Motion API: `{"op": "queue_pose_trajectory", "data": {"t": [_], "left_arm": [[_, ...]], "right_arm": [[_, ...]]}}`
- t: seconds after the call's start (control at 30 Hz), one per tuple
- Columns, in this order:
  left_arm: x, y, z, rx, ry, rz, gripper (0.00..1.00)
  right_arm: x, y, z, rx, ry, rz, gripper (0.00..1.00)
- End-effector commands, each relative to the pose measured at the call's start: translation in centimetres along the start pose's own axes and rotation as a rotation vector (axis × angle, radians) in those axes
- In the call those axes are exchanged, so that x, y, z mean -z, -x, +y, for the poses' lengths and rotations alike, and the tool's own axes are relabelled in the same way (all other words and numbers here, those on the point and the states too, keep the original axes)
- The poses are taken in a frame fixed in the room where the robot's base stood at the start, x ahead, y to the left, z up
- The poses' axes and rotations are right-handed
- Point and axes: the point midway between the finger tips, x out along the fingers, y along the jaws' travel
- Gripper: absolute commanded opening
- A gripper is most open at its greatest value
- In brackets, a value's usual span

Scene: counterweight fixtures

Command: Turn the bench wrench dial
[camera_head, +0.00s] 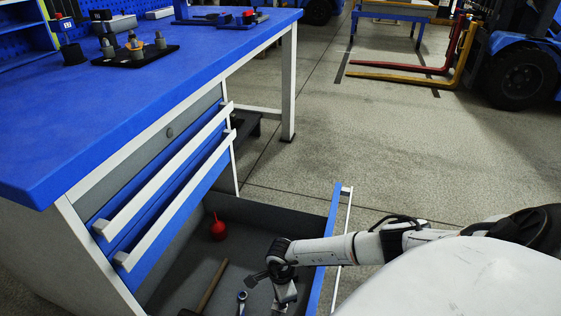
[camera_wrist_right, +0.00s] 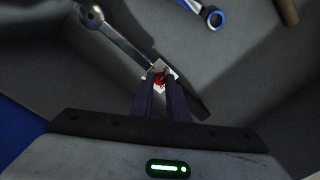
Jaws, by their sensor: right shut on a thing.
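My right gripper (camera_head: 282,304) reaches down into the open bottom drawer (camera_head: 285,207) of the blue bench. In the right wrist view, its two dark fingers (camera_wrist_right: 161,82) are shut on a small white and red piece (camera_wrist_right: 159,70), which I take to be the dial. A shiny metal bar with a round end (camera_wrist_right: 93,15) runs from that piece to the upper left and looks like the wrench. The fingers hide much of the piece, so its turn and markings cannot be read. My left gripper is in neither view.
A red bulb-shaped item (camera_head: 218,229), a wooden handle (camera_head: 211,288) and a blue-and-grey ring-ended tool (camera_head: 242,297) lie in the drawer. The shut drawers' handles (camera_head: 175,205) jut out above. The bench top (camera_head: 130,110) carries small fixtures at the back.

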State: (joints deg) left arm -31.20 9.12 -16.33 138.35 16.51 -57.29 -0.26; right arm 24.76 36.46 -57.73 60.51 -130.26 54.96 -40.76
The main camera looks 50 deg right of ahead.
Motion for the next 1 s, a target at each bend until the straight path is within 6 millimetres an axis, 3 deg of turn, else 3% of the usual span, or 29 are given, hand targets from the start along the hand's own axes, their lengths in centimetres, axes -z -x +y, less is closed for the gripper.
{"op": "queue_pose_trajectory", "data": {"t": [0.27, 1.0], "left_arm": [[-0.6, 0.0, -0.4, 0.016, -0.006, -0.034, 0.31], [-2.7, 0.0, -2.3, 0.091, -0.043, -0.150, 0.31]], "right_arm": [[-0.1, 0.2, -0.1, 0.001, -0.154, 0.004, 0.00], [-0.1, 0.2, -0.1, 0.001, -0.834, 0.018, 0.00]]}}
